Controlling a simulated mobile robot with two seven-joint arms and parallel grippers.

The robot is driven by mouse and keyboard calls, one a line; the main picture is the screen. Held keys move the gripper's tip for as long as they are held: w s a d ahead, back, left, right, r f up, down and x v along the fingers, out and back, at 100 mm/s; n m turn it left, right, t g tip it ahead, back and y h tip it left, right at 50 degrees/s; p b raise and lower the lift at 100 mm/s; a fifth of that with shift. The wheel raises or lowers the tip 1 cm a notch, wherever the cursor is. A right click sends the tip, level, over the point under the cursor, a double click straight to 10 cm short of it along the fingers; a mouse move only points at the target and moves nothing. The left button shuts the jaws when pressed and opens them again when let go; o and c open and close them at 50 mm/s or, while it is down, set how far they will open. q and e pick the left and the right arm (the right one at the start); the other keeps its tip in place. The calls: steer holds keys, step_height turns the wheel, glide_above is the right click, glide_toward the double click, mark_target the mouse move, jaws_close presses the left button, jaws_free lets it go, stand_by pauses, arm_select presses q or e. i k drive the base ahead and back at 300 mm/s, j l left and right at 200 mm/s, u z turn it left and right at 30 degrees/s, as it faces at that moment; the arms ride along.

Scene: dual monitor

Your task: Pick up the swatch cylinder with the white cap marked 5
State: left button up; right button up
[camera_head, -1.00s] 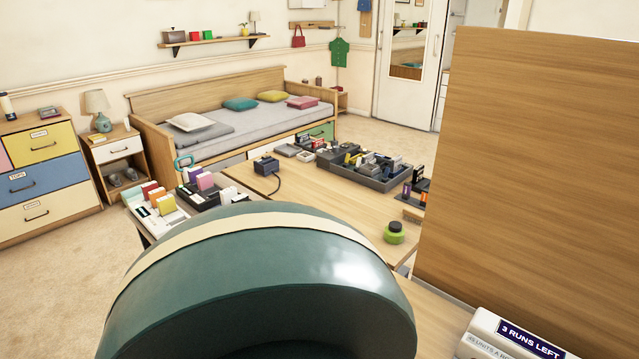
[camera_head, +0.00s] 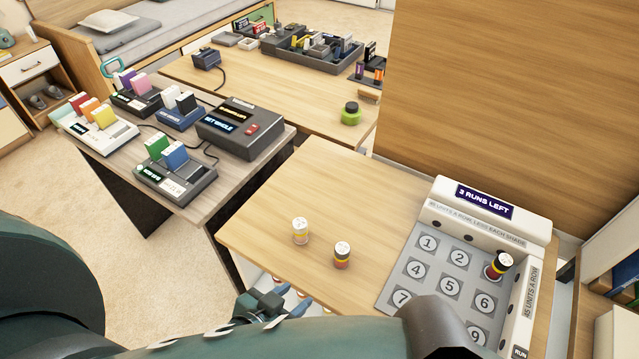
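A small cylinder with a white cap (camera_head: 300,231) stands upright on the wooden table, near its front left. Any mark on its cap is too small to read. A third cylinder with a dark cap (camera_head: 499,264) stands on the numbered tray (camera_head: 437,262), at the right end of the top row. My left gripper (camera_head: 264,304) is low at the table's front edge, below and left of the white-capped cylinder and apart from it. My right gripper is not visible.
Several small coloured ends show below the table's front edge, partly hidden by my arm. A sign reading "3 RUNS LEFT" (camera_head: 485,200) stands behind the tray. Devices with coloured cartridges (camera_head: 180,178) fill the left desk. The table's (camera_head: 310,180) back middle is clear.

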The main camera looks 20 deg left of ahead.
mark_target(300, 225)
steer(key=l+u, duration=0.1)
steer(key=u, duration=0.7)
steer(key=i+j, duration=0.1)
steer(key=j, duration=0.45)
steer(key=i+j, duration=0.1)
steer(key=j, duration=0.4)
steer(key=i+j, duration=0.1)
steer(key=j, duration=0.45)
steer(key=i+j, duration=0.1)
steer(key=j, duration=0.4)
steer(key=i+j, duration=0.1)
steer(key=j, duration=0.45)
steer(key=i+j, duration=0.1)
steer(key=j, duration=0.4)
steer(key=j+z, duration=0.15)
steer(key=z, duration=0.25)
steer(key=j+z, duration=0.15)
steer(key=z, duration=0.2)
steer(key=j+z, duration=0.15)
steer(key=z, duration=0.25)
steer(key=i+l+z, duration=0.1)
steer(key=z, duration=0.3)
steer(key=i+l+z, duration=0.1)
steer(key=z, duration=0.35)
steer(key=i+l+z, duration=0.15)
steer(key=z, duration=0.25)
steer(key=i+z, duration=0.1)
steer(key=z, duration=0.3)
steer(key=i+z, duration=0.1)
steer(key=i, duration=0.4)
